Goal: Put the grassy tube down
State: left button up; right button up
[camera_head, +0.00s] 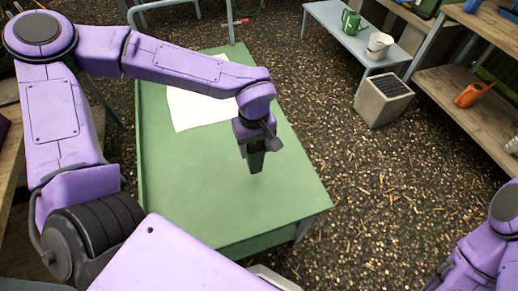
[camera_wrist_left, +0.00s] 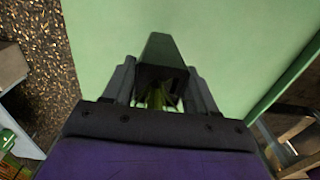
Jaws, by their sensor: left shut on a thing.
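My left gripper (camera_head: 256,168) points down over the green table (camera_head: 185,185), right of the table's middle. It also shows in the left wrist view (camera_wrist_left: 160,85), shut on a small grass-green piece, the grassy tube (camera_wrist_left: 156,98). Only a little of the tube shows between the dark fingers; the rest is hidden. In the head view the tube cannot be made out, and I cannot tell whether it touches the table. Only part of my right arm shows at the lower right edge; its gripper is out of view.
A white sheet (camera_head: 192,110) lies on the back half of the table, partly under my left arm. The table's front half is bare. To the right stand a grey bench (camera_head: 340,28) with a green can (camera_head: 351,21) and a pale pot (camera_head: 379,46), a planter box (camera_head: 382,104) and wooden shelves (camera_head: 455,100).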

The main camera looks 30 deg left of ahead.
pick_arm(q)
jog(key=f, duration=0.1)
jog(key=w+f, duration=0.1)
jog(key=f, duration=0.3)
jog(key=shift+w+d+f, duration=0.15)
jog(key=shift+w+d, duration=0.1)
jog(key=shift+s+a, duration=0.1)
jog(key=shift+s, duration=0.1)
jog(key=o, duration=1.5)
jog(key=shift+w+f, duration=0.1)
notch_tip(320, 180, up, 12)
jog(key=shift+r+p, duration=0.25)
jog(key=shift+p, duration=0.1)
